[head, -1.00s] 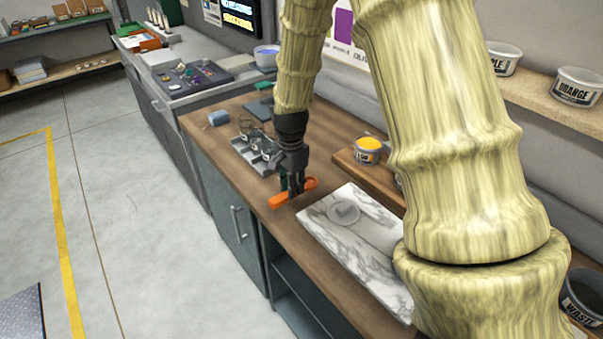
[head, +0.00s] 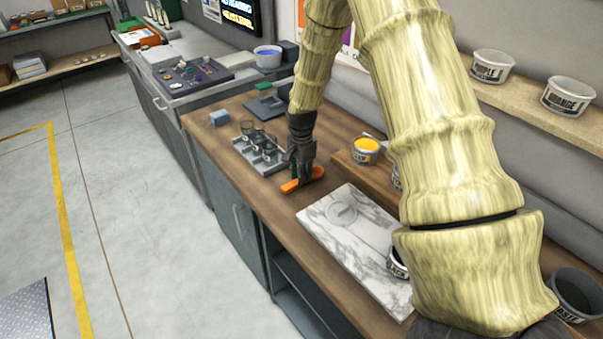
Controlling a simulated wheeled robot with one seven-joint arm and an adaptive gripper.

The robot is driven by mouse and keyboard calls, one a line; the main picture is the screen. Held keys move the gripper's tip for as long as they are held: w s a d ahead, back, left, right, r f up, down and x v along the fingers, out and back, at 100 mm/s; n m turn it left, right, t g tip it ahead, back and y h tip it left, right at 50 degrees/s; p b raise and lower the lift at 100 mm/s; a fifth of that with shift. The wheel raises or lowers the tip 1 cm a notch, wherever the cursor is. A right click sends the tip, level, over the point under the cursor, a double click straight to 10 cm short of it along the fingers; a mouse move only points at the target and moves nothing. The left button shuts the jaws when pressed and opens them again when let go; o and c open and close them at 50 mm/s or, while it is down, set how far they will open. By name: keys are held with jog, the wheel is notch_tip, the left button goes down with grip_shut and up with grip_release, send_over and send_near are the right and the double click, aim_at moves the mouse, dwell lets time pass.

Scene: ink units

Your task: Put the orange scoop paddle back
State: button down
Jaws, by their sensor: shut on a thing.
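The orange scoop paddle (head: 303,183) is at my gripper (head: 301,176), over the wooden counter (head: 345,290) between the grey rack and the marble slab. My gripper points down and is shut on the paddle. Its fingers hide the middle of the paddle. I cannot tell whether the paddle touches the counter. The grey rack (head: 262,157) with clear glass vessels stands just left of my gripper.
A tub of yellow ink (head: 365,150) stands on a raised wooden board behind. A blue block (head: 219,117) lies at the counter's far left.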

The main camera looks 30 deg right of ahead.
jog(key=shift+f, duration=0.4)
jog(key=c, duration=1.3)
grip_release()
jog(key=shift+r, duration=0.1)
jog(key=shift+r+b, duration=2.15)
jog(key=shift+r, duration=3.8)
